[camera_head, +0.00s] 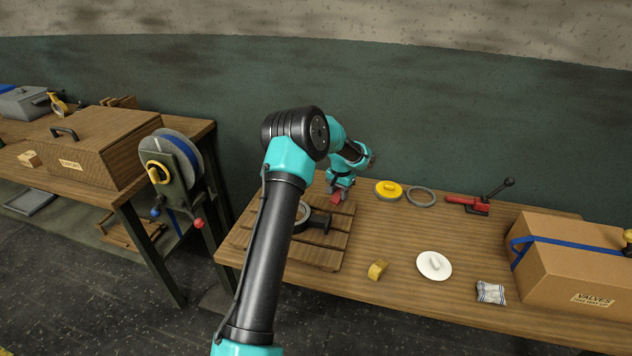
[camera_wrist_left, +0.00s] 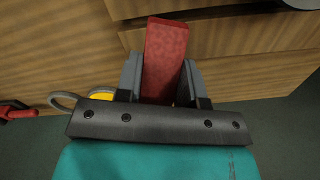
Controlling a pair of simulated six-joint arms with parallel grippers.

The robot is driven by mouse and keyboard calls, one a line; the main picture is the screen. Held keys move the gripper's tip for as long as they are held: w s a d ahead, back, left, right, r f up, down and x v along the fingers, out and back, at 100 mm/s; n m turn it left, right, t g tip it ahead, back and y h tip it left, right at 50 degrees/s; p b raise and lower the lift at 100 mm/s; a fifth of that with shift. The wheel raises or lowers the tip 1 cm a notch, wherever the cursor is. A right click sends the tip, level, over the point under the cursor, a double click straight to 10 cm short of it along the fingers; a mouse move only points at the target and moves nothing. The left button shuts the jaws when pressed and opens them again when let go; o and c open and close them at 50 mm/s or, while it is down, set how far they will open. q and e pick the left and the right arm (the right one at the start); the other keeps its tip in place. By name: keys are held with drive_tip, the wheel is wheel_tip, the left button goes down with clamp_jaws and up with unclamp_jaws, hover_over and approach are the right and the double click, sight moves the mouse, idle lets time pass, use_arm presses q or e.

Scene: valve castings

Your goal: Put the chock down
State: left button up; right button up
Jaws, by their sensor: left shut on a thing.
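My left gripper (camera_head: 341,186) is shut on a red chock (camera_head: 337,198), at the back right corner of the slatted wooden pallet (camera_head: 322,256). In the left wrist view the chock (camera_wrist_left: 165,58) is a red block between the two grey fingers (camera_wrist_left: 160,85), with wood boards beyond it. I cannot tell whether the chock touches the pallet or the table. A dark casting with a ring (camera_head: 313,220) lies on the pallet, partly hidden by my left arm. My right gripper is in neither view.

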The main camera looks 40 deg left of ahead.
sight(382, 243)
use_arm(q)
drive_tip(key=d+f+m, duration=0.1)
drive_tip(key=d+m, duration=0.1)
drive_tip(key=d, duration=0.8)
drive_tip(key=w+d+f+m, duration=0.1)
drive_tip(key=d+f+m, duration=0.1)
drive_tip(key=d, duration=0.8)
drive_tip(key=shift+m, duration=0.6)
drive_tip(key=shift+f, duration=0.2)
drive_tip(key=shift+f, duration=3.1)
drive_tip(key=shift+f, duration=0.25)
drive_tip(key=o, duration=1)
wheel_tip(382, 243, up, 17)
drive_tip(key=shift+r, duration=0.2)
